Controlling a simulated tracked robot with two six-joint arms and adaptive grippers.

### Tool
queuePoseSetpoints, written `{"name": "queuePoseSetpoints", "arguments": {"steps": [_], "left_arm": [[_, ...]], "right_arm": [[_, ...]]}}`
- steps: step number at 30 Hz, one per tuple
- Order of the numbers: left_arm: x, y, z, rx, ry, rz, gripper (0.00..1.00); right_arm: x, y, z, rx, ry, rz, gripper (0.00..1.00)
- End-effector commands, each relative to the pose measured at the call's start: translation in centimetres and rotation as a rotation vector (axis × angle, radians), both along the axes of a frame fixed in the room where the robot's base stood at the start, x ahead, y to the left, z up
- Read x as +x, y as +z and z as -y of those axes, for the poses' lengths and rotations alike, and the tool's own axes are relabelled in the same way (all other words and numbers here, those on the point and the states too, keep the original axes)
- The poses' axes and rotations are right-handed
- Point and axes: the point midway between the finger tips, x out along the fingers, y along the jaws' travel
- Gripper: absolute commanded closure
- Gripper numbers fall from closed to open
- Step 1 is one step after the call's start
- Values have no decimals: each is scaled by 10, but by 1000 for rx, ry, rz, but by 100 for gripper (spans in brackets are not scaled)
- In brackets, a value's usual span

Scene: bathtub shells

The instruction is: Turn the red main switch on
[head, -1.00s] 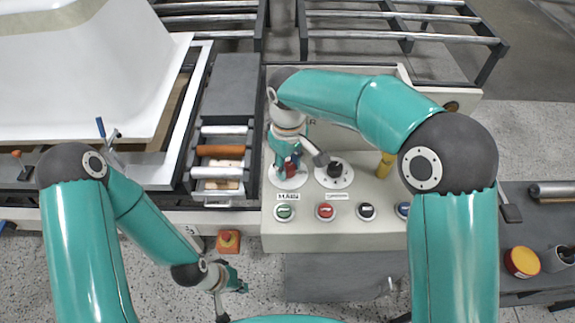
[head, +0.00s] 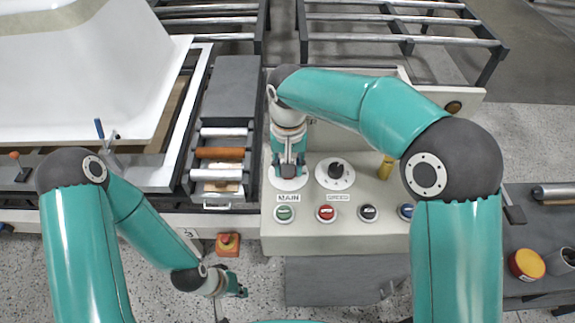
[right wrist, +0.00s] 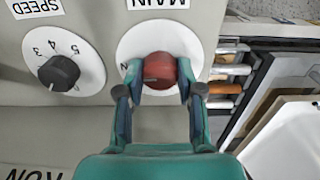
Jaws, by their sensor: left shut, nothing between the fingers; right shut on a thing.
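The red main switch (right wrist: 160,70) sits on a round white plate under the MAIN label, in the right wrist view. My right gripper (right wrist: 158,90) is shut on its red knob, one finger on each side. In the head view my right gripper (head: 290,170) covers the knob, and only the white plate (head: 288,184) shows around it. The plate's markings are mostly hidden by the fingers. My left gripper (head: 240,290) is shut and empty, low over the floor in front of the panel.
The black speed knob (head: 336,170) is beside the main switch. A row of buttons, with a green one (head: 284,213) and a red one (head: 326,213), lies in front. A red button on an orange box (head: 228,243) is near my left gripper. A white tub shell (head: 90,80) stands at left.

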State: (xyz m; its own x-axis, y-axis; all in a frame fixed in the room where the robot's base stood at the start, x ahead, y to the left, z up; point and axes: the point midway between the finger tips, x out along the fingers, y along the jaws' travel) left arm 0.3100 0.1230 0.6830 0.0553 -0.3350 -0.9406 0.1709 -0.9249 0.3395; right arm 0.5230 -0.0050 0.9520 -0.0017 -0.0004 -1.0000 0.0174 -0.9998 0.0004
Motion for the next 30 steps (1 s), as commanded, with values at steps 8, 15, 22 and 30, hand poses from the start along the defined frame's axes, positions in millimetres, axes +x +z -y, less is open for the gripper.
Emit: {"name": "queuePoseSetpoints", "arguments": {"steps": [8,15,22,30], "left_arm": [[0,0,0,0,0,0,100],[0,0,0,0,0,0,100],[0,0,0,0,0,0,100],[0,-1,0,0,0,0,100]], "right_arm": [[2,2,0,2,-35,8,98],[2,2,0,3,-36,8,98],[2,2,0,2,-35,6,38],[1,1,0,1,-33,3,38]]}}
